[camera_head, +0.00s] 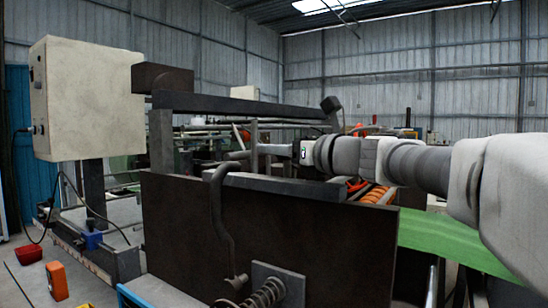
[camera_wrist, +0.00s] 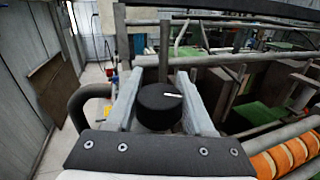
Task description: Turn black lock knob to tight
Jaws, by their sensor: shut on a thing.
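The black lock knob (camera_wrist: 155,108) is a round dark cap with a short white line on its top, pointing to the right in the wrist view. It sits between the two grey fingers of my gripper (camera_wrist: 160,88), which is shut on its sides. In the head view my gripper (camera_head: 268,149) reaches in from the right, level, above the dark machine panel. I cannot make out the knob there. No marking for tight is readable in either view.
A dark machine panel (camera_head: 270,240) with a bent grey pipe (camera_head: 218,215) and a spring (camera_head: 262,295) stands in front. Orange rollers (camera_wrist: 284,150) and a green sheet (camera_head: 450,240) lie at the right. A pale control box (camera_head: 88,100) stands at the left.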

